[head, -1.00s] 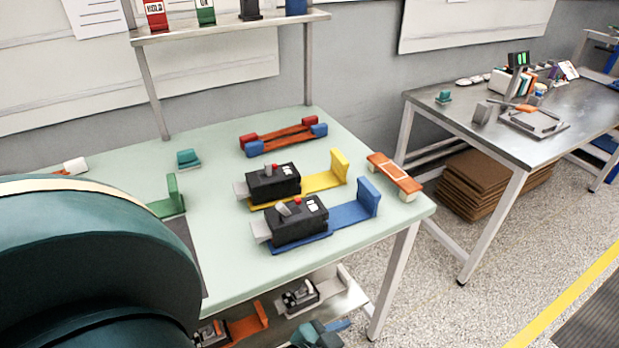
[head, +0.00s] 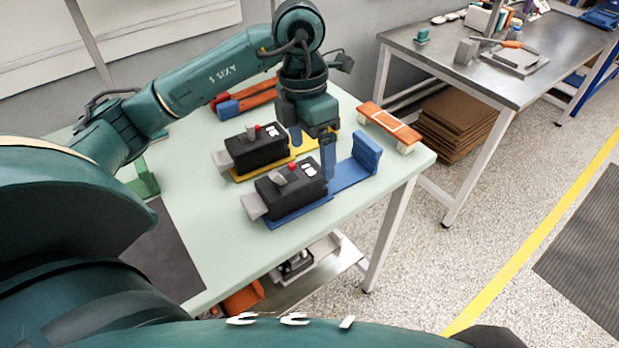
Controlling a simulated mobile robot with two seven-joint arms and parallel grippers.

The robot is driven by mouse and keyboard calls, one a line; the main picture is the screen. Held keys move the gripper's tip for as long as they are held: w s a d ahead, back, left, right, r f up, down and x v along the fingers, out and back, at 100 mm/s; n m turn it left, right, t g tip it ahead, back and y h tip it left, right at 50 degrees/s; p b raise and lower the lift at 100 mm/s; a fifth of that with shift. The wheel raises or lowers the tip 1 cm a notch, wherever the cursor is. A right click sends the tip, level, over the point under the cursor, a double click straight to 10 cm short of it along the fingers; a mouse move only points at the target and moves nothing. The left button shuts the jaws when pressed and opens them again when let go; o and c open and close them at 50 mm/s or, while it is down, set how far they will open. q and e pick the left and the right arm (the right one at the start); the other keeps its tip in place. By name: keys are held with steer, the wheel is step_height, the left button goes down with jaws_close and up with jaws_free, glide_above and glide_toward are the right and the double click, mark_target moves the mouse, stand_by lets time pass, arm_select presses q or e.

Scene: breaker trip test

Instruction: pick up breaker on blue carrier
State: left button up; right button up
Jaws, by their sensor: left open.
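The blue carrier (head: 347,180) lies near the table's front right edge, with an upright blue end plate at its right. A black breaker (head: 290,190) with a grey lever, a red button and white labels sits on its left part. My left gripper (head: 312,157) is open and points down, above and just beyond the right end of this breaker. One finger overlaps the blue carrier in the picture; I cannot tell whether it touches. A second black breaker (head: 255,148) sits on a yellow carrier (head: 300,148), partly hidden by my gripper. My right gripper is not in view.
A red and blue carrier (head: 245,97) lies behind, partly covered by my left arm. An orange-topped piece (head: 390,124) lies at the table's right edge. A green carrier (head: 145,180) is at left. The pale tabletop (head: 215,240) is clear in front.

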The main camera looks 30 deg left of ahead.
mark_target(301, 173)
arm_select(q)
steer(key=a, duration=0.1)
steer(key=w+a+y, duration=0.1)
steer(key=shift+a+r+n, duration=0.15)
steer(key=shift+a+n, duration=0.15)
step_height(301, 173, down, 6)
steer(key=shift+f, duration=0.25)
steer(key=shift+w+a+f+p, duration=0.15)
steer(key=shift+f+p, duration=0.05)
steer(key=shift+f, duration=1.2)
steer(key=shift+w+a+f+p, duration=0.15)
steer(key=shift+f+p, duration=0.05)
steer(key=shift+f, duration=1.2)
steer(key=c, duration=1.8)
steer(key=shift+w+r, duration=0.1)
steer(key=shift+r, duration=0.05)
steer(key=shift+c, duration=0.2)
